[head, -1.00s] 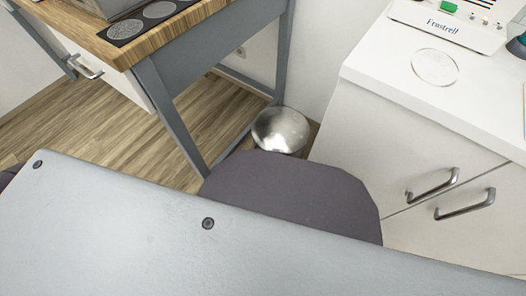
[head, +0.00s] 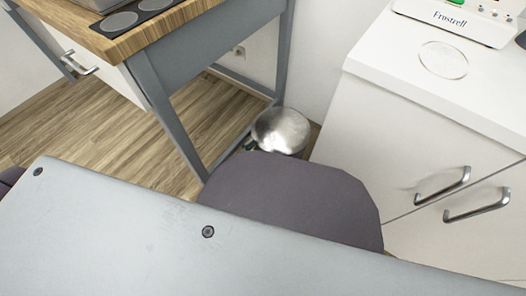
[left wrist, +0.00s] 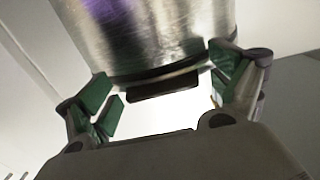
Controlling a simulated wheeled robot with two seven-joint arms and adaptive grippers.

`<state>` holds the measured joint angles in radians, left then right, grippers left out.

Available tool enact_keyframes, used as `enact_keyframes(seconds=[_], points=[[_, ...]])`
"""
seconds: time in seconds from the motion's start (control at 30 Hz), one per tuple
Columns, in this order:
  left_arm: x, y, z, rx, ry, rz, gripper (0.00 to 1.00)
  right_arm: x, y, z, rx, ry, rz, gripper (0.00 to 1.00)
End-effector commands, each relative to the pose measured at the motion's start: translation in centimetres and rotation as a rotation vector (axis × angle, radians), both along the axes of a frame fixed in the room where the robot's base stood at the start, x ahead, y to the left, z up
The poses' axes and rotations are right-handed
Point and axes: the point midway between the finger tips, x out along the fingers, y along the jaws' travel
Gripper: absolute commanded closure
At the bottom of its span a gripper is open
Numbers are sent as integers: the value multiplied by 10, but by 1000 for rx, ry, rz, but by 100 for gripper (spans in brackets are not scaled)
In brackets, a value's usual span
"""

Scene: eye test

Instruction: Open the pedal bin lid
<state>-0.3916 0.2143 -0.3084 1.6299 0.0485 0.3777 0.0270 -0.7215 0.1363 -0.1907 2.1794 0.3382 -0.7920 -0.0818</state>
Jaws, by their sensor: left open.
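The pedal bin (head: 281,130) is a shiny metal cylinder standing on the floor between the table leg and the white cabinet. From above, its round lid looks shut; my grey body hides its lower front. In the left wrist view, the bin's metal wall (left wrist: 150,35) fills the top, with a black base rim and a black pedal (left wrist: 165,90) sticking out. My left gripper (left wrist: 163,78) is open, its green-padded fingers on either side of the pedal. Whether they touch the bin is unclear. A small green bit of it (head: 249,146) shows beside the bin in the head view. My right gripper is not in view.
A wooden-topped table with a blue-grey frame (head: 160,115) stands left of the bin. A white cabinet (head: 375,140) with metal handles stands close on the right, with a clear round disc (head: 443,60) on top. Wooden floor (head: 110,135) is free under the table.

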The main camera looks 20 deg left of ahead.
Motion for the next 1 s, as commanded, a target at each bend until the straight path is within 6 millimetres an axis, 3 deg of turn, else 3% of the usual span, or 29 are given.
enact_keyframes(seconds=[0.17, 0.67, 1.0], points=[[0, 0, 0, 0, 0, 0, 10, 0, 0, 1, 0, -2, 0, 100], [0, 0, -1, 1, 2, 0, 74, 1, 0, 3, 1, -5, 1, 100], [0, 0, 0, 4, 10, 0, 74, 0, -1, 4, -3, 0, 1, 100]])
